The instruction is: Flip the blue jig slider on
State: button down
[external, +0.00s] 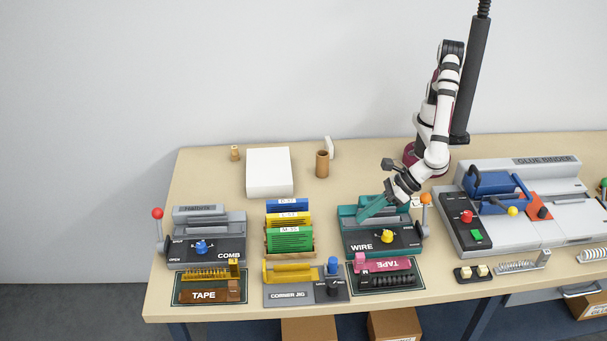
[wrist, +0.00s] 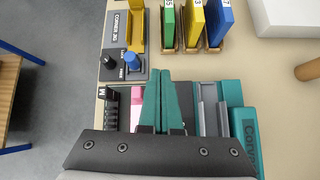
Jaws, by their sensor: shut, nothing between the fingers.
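The corner jig (external: 300,296) is a grey plate with a yellow bar, near the front edge of the table. Its blue slider knob (external: 332,265) stands at the plate's back right, with a black knob (external: 333,289) in front of it. In the wrist view the blue slider knob (wrist: 133,60) is ahead and left of the fingertips, beside the black knob (wrist: 109,62). My gripper (external: 361,216) has teal fingers and is above the teal wire machine, right of and behind the jig. The wrist view shows the fingers (wrist: 158,74) together and empty, apart from the knob.
The comb machine (external: 215,252) and brown tape dispenser (external: 205,296) are left.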

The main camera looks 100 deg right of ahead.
aim_at(333, 258)
jog(key=s+a+n, duration=0.1)
jog(key=s+a+f+n, duration=0.1)
jog(key=a, duration=0.1)
jog(key=a+f+n+y, duration=0.1)
jog(key=shift+s+a, duration=0.35)
jog(key=shift+s, duration=0.05)
jog(key=x, duration=1)
jog(key=shift+w+a, duration=0.1)
jog(key=shift+w+r, duration=0.1)
jog(key=shift+w, duration=2)
jog(key=v, duration=1)
jog(key=shift+s, duration=0.3)
